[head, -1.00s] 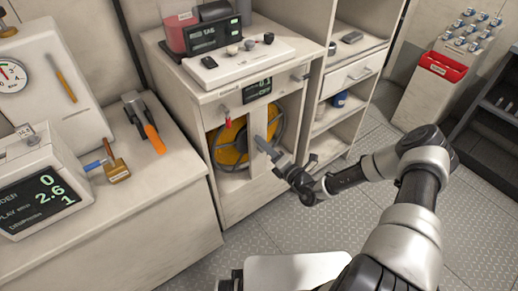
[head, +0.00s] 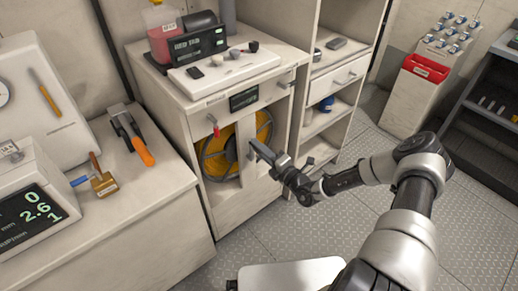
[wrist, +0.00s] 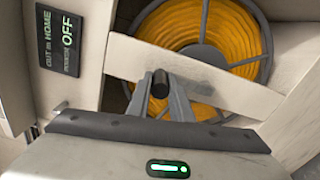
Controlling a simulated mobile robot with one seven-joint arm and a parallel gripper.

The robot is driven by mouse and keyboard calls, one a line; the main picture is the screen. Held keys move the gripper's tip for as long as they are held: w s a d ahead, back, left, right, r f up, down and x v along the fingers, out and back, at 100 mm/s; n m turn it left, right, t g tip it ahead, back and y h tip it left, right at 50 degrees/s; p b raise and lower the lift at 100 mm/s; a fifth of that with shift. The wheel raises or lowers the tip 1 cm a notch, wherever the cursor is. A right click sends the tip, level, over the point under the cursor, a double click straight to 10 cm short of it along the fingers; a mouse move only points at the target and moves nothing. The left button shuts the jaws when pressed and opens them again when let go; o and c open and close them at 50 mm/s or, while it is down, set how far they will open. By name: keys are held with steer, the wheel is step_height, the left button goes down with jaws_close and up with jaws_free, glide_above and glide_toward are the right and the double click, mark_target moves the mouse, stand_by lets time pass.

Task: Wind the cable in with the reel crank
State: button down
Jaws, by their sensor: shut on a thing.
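The cable reel (head: 215,157) is a dark spoked wheel wound with orange-yellow cable, inside an opening in the white cabinet. It fills the top of the wrist view (wrist: 232,22), partly behind a pale bar (wrist: 215,75). My gripper (head: 254,150) is at the front of this opening. In the wrist view its two grey fingers (wrist: 161,95) are shut on a dark round knob, the crank handle (wrist: 160,82), in front of the bar. The rest of the crank is hidden by the fingers.
A small display (wrist: 58,40) beside the reel reads "OUT m HOME" and "POWER OFF". A red-tipped lever (head: 214,128) sticks out above the reel opening. Open shelves (head: 318,125) stand to the right. The metal floor (head: 300,230) in front is clear.

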steer(key=shift+d, duration=0.15)
steer(key=c, duration=1.6)
jaws_free()
steer(key=p+v, duration=0.2)
steer(key=v, duration=1.5)
steer(key=shift+s+d, duration=0.15)
steer(key=shift+s, duration=0.05)
